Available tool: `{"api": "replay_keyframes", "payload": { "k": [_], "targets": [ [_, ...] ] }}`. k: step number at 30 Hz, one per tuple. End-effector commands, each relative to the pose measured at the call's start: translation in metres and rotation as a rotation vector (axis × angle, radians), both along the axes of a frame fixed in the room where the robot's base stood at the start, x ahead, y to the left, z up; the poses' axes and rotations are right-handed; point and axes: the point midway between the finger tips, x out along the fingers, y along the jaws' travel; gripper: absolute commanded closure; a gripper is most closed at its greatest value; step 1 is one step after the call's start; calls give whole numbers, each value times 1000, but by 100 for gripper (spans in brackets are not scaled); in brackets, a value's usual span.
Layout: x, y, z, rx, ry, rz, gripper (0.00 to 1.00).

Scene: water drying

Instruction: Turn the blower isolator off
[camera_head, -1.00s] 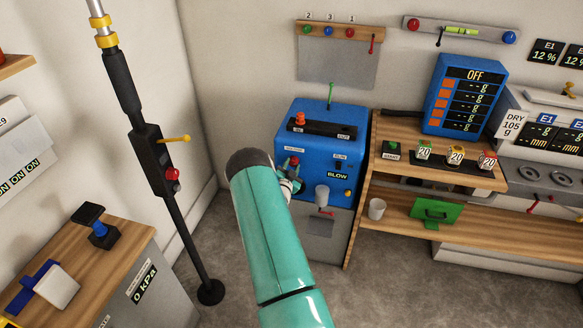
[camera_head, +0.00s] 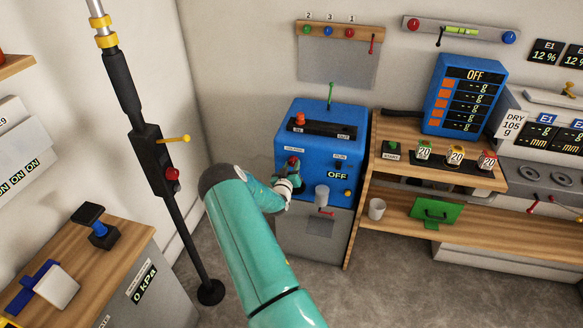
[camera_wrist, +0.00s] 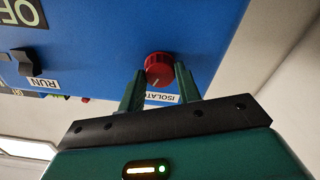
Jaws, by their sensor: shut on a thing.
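The blower is a blue cabinet (camera_head: 323,140) on a grey base against the back wall. Its small display (camera_head: 338,175) reads OFF. The isolator is a red round knob (camera_wrist: 159,66) with a white pointer line, on the blue panel. The ISOLATOR label (camera_wrist: 160,98) beside it is partly hidden by a finger. My gripper (camera_wrist: 160,76) has one green finger on each side of the knob and is shut on it. In the head view my gripper (camera_head: 291,176) is at the panel's left side, just below the red knob (camera_head: 293,161).
A RUN switch (camera_wrist: 34,63) is on the same panel. A cup-like grey part (camera_head: 322,195) and red lever sit low on the front. A wooden bench (camera_head: 400,178) stands close on the right, a black pole (camera_head: 180,215) on the left. Floor between is clear.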

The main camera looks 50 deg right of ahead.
Motion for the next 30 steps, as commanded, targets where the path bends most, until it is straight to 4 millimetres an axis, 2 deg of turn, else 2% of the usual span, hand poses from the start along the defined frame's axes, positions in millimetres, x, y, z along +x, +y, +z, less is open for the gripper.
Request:
{"api": "replay_keyframes", "payload": {
  "k": [6, 15, 30],
  "targets": [
    [0, 2, -2, -70, 173, 2, 89],
    [-1, 2, -2, -137, 330, 1, 89],
    [-1, 1, -3, -161, 388, 0, 89]
  ]
}}
